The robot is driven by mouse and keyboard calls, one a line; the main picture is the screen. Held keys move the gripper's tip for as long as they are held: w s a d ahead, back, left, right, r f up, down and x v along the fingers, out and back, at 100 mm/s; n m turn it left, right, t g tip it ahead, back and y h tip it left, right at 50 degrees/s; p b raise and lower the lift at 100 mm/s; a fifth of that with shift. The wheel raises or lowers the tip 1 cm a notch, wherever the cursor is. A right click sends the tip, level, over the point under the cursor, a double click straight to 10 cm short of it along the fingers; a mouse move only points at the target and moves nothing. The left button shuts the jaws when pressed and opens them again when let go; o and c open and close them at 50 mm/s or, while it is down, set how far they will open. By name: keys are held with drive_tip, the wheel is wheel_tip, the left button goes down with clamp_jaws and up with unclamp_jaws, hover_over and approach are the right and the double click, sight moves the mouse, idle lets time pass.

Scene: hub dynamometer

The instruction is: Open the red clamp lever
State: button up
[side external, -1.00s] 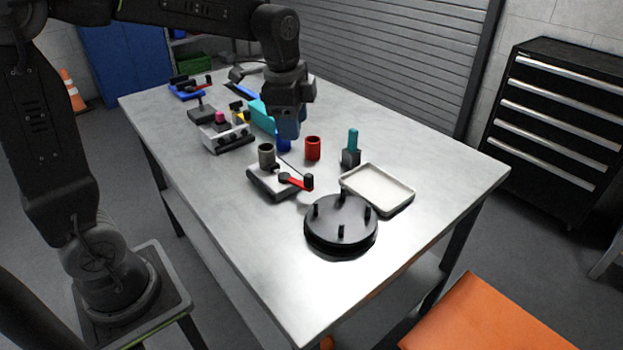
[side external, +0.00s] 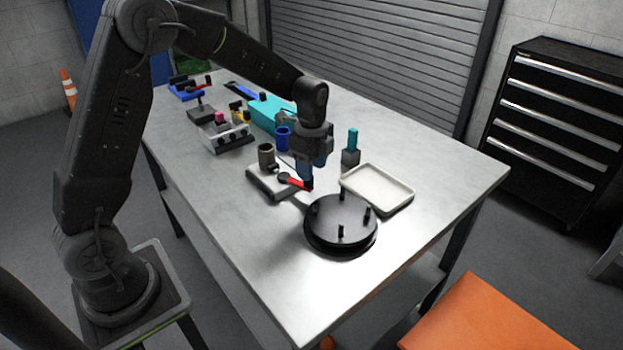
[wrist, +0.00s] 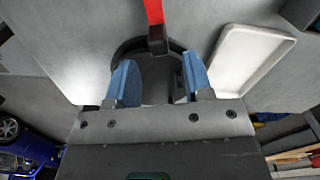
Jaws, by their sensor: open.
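The red clamp lever (side external: 295,182) lies across the grey fixture block (side external: 268,184), which also carries an olive cylinder (side external: 266,154). The lever ends in a black knob. In the wrist view the red lever (wrist: 154,12) comes in from the top edge, with its black knob (wrist: 157,41) just beyond the fingertips. My gripper (side external: 306,182) points down at the knob end of the lever. In the wrist view my gripper (wrist: 156,68) is open, its two blue fingers either side of the knob's line, with nothing between them. I cannot tell exact height or contact.
A black disc with upright pegs (side external: 341,222) stands just in front. A white tray (side external: 377,187) and a teal-topped tool (side external: 352,147) are to the right.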

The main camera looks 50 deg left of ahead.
drive_tip(key=shift+f, duration=2.05)
drive_tip(key=shift+c, duration=0.2)
clamp_jaws()
